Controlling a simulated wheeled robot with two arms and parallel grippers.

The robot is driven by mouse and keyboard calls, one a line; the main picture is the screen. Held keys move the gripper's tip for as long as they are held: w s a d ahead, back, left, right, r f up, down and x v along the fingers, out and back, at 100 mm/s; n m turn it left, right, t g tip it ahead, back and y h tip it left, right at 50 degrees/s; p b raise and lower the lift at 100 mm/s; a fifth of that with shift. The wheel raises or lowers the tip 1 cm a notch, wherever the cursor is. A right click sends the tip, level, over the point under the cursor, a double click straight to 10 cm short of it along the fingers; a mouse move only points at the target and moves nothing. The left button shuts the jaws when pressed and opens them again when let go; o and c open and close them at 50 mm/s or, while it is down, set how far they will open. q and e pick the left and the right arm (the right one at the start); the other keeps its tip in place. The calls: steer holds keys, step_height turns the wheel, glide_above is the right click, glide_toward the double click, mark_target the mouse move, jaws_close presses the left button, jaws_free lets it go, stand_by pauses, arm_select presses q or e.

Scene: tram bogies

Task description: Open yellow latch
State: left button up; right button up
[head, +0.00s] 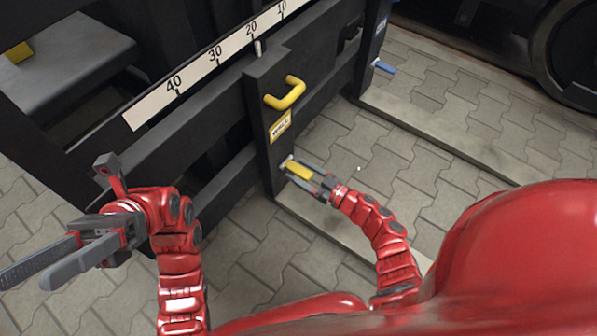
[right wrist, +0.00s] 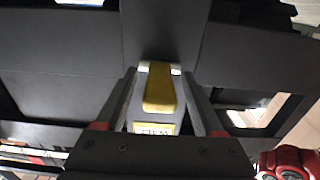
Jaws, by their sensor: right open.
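The yellow latch (head: 299,171) sits low on a dark upright post (head: 265,125) of the black frame. My right gripper (head: 303,177) is open around it, one finger on each side. In the right wrist view the latch (right wrist: 160,88) lies between the fingers of my right gripper (right wrist: 160,95), with a gap on both sides. A pale mount shows behind the latch's far end. My left gripper (head: 27,281) is open and empty at the lower left, away from the post.
A yellow handle (head: 286,94) and a yellow label (head: 280,126) are on the post above the latch. A white numbered scale (head: 200,70) runs along the frame. A blue handle (head: 384,67) sticks out farther right.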

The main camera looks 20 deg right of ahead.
steer(key=shift+w+a, duration=0.25)
steer(key=shift+w, duration=0.05)
jaws_close()
stand_by(0.3)
stand_by(1.1)
